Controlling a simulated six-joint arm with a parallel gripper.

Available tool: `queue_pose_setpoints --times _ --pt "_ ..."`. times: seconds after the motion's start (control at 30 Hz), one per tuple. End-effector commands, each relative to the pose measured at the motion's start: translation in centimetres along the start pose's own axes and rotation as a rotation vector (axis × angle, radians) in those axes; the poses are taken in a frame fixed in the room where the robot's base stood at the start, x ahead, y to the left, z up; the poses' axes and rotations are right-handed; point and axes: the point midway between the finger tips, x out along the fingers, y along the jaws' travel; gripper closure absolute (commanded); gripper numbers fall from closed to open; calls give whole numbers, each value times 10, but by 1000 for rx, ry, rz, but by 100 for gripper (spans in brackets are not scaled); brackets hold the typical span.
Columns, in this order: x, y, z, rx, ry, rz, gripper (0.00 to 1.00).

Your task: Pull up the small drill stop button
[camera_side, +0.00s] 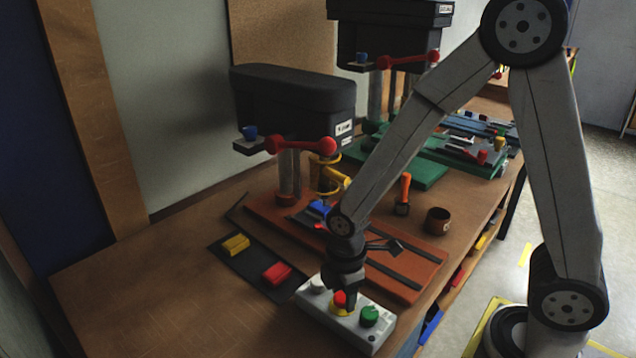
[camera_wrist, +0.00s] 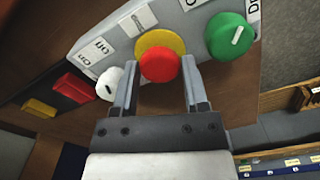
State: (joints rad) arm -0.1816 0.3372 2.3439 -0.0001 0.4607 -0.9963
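The stop button (camera_wrist: 160,65) is a red mushroom head on a yellow ring, set in a grey control box (camera_side: 362,327). In the side view the red button (camera_side: 340,298) sits between a white knob (camera_side: 317,284) and a green knob (camera_side: 369,316). My gripper (camera_side: 345,288) points down right above the red button. In the wrist view my gripper (camera_wrist: 160,90) is open, with one finger on each side of the red head. Part of the yellow ring is hidden behind the head.
The small drill press (camera_side: 293,108) stands behind on an orange base (camera_side: 420,256). A dark mat (camera_side: 250,262) with a yellow block (camera_side: 236,244) and a red block (camera_side: 277,273) lies left of the box. The near-left tabletop is clear.

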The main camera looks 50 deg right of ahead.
Motion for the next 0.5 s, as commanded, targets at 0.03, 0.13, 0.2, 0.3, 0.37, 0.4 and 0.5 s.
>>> queue_pose_setpoints --times 0.03,0.13,0.2,0.3,0.37,0.4,0.5 --pt "0 0 0 0 0 0 62" --pt "0 0 0 0 0 0 94" --pt "0 0 0 0 0 0 100" --pt "0 0 0 0 0 0 100" --pt "0 0 0 0 0 0 100" --pt "-1 0 0 0 1 1 100" --pt "-6 0 0 0 1 2 100"
